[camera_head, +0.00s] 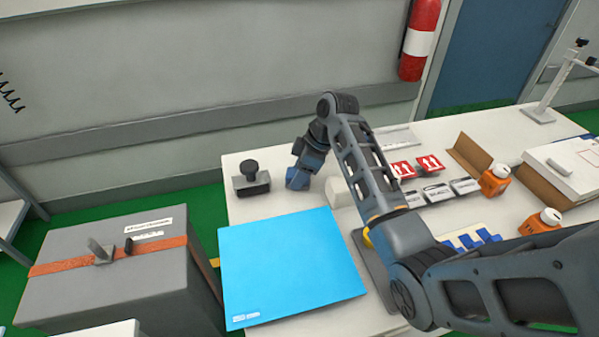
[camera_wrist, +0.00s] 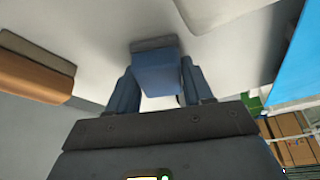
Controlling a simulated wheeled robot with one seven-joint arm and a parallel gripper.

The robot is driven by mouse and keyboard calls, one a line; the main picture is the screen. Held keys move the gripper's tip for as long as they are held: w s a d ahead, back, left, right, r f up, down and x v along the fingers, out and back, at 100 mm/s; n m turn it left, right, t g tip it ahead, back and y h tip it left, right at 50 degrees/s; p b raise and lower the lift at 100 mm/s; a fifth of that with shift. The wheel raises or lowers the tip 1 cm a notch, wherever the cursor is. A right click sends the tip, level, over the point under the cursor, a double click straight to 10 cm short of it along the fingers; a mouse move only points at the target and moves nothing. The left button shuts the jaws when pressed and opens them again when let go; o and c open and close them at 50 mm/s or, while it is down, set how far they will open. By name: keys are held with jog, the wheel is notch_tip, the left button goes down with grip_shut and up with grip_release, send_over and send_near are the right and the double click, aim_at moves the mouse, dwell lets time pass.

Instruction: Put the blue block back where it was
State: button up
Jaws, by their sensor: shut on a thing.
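The blue block (camera_head: 298,180) is at the far left part of the white table, behind the light-blue mat (camera_head: 290,265). My gripper (camera_head: 304,165) points down and is shut on the block. In the wrist view the block (camera_wrist: 157,72) sits between the two fingers (camera_wrist: 155,90), its outer end close to the white surface. I cannot tell whether it touches the table. The block stands just right of a dark stamp-like object (camera_head: 251,180) and apart from it. Several small blue pieces (camera_head: 472,240) lie in a white holder on the right, partly behind my arm.
A white rounded object (camera_head: 340,192) is close to the right of the block. A grey case (camera_head: 120,275) is left of the table. The mat is bare.

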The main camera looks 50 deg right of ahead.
jog(key=o, duration=1)
jog(key=p+v, duration=0.1)
jog(key=v, duration=1.1)
